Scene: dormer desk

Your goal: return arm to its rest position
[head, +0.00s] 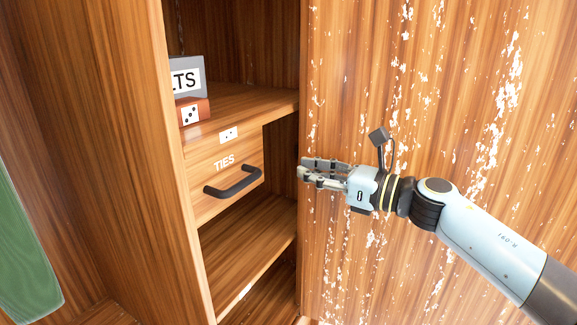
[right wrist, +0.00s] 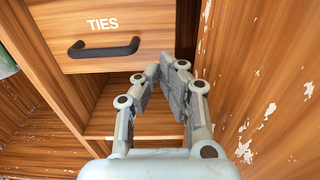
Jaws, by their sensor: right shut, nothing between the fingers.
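My right gripper (head: 304,170) reaches in from the right in the head view, in front of the flaking wooden panel. Its fingers are together and hold nothing. In the right wrist view its fingertips (right wrist: 168,72) point toward the cabinet, to the right of the black drawer handle and apart from it. The drawer labelled TIES (head: 206,179) has a black handle (head: 234,184) and also shows in the right wrist view (right wrist: 70,27). My left gripper is not in view.
A brown wooden panel with worn white patches (head: 440,90) stands close beside my right arm. An orange box with dice dots (head: 194,110) and a grey labelled box (head: 187,65) sit on the shelf above the drawer. An open shelf (head: 245,250) lies below it.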

